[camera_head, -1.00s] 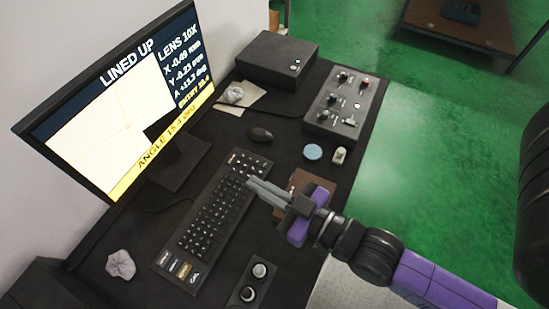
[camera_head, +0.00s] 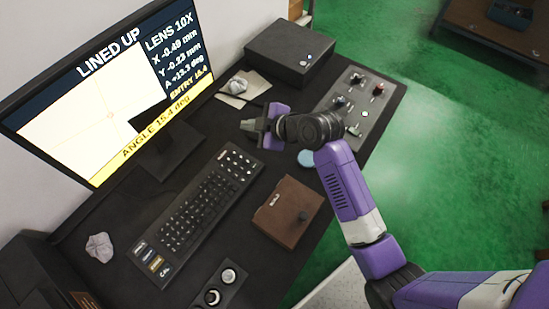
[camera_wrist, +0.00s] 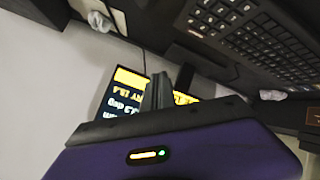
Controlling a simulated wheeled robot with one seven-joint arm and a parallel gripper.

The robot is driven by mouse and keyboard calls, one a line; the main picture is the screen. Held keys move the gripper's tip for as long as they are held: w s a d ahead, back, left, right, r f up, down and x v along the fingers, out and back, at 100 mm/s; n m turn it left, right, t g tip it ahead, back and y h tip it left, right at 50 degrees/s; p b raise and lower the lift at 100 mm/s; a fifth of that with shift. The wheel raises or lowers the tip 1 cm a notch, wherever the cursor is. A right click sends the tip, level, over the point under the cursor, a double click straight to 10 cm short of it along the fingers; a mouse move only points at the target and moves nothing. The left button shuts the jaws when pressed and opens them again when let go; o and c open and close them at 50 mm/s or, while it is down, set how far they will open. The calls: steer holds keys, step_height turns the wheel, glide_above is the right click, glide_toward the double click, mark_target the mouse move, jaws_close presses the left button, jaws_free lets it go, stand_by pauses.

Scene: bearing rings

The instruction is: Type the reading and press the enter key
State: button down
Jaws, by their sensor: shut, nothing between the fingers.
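The monitor (camera_head: 95,135) at the left reads LINED UP, LENS 10X, X -0.49 mm, Y -0.23 mm, A +13.3 deg, ENTRY 15.4, with ANGLE 15.4 deg along its yellow bar. The dark keyboard (camera_head: 200,207) lies in front of it, with a number block at its far end. My gripper (camera_head: 247,125) is shut and empty, above the desk beyond the keyboard's far end, apart from the keys. In the wrist view my shut fingers (camera_wrist: 158,92) point toward the monitor (camera_wrist: 128,78), and the keyboard (camera_wrist: 255,35) shows at upper right. The enter key's label is too small to read.
A brown box (camera_head: 288,212) sits right of the keyboard. A knob panel (camera_head: 220,289) is at the front. A switch panel (camera_head: 375,115) and a black box (camera_head: 290,55) stand at the back. Crumpled paper (camera_head: 99,247) lies at the left. A blue disc (camera_head: 306,159) is near my arm.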

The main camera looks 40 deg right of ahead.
mark_target(257, 167)
steer(key=s+f+n+g, duration=0.1)
steer(key=s+f+n, duration=0.1)
steer(key=s+a+f+n+g+y, duration=0.1)
steer(key=s, duration=0.1)
steer(key=shift+a+f+n, duration=0.1)
steer(key=shift+f+n, duration=0.3)
step_height(257, 167, down, 9)
steer(key=b, duration=0.7)
steer(key=shift+r, duration=0.1)
stand_by(1.7)
steer(key=shift+f+b, duration=0.35)
steer(key=shift+f, duration=0.05)
